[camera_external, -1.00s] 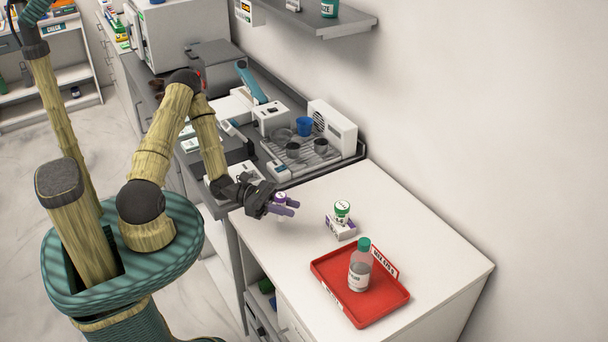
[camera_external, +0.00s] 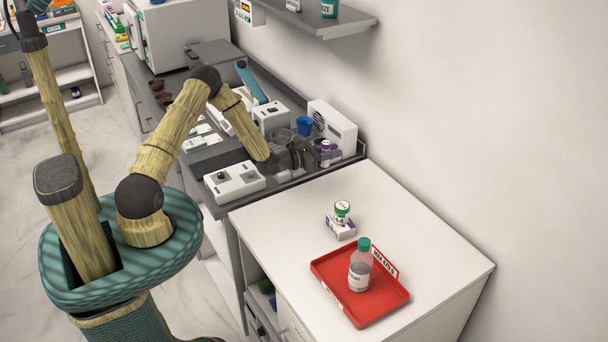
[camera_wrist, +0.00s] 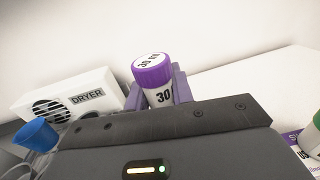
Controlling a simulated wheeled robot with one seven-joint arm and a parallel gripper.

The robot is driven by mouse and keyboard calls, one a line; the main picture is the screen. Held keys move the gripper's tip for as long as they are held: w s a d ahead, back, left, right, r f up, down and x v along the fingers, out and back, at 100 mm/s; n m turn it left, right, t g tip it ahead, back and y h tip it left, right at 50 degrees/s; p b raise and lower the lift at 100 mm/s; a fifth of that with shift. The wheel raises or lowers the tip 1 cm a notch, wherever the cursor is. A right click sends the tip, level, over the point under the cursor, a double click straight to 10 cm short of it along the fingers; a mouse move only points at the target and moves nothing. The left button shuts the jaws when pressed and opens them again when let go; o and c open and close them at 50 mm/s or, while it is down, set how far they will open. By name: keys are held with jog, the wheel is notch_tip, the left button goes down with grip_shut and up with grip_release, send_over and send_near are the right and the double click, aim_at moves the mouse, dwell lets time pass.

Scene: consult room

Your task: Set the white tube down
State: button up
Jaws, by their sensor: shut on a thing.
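The white tube (camera_wrist: 162,97) with a purple cap marked 30 is upright between the purple fingers of my gripper (camera_external: 326,157), which is shut on it. In the external view the tube (camera_external: 326,146) is at the right end of the grey rack area, near the dryer (camera_external: 333,132). The gripper body hides the tube's lower part in the wrist view, so I cannot tell whether its base touches anything.
A blue cup (camera_external: 304,126) stands left of the tube. On the white counter (camera_external: 290,220) are a green-capped jar (camera_external: 342,209) on a small box (camera_external: 340,230) and a red tray (camera_external: 393,299) holding a bottle (camera_external: 360,270). The counter's near left part is clear.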

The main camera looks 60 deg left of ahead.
jog(key=shift+f, duration=0.1)
jog(key=shift+f+p, duration=0.6)
jog(key=shift+f, duration=2.3)
jog(key=shift+f+p, duration=0.45)
jog(key=shift+f, duration=1.6)
jog(key=o, duration=1)
jog(key=shift+f, duration=0.1)
jog(key=shift+s, duration=0.15)
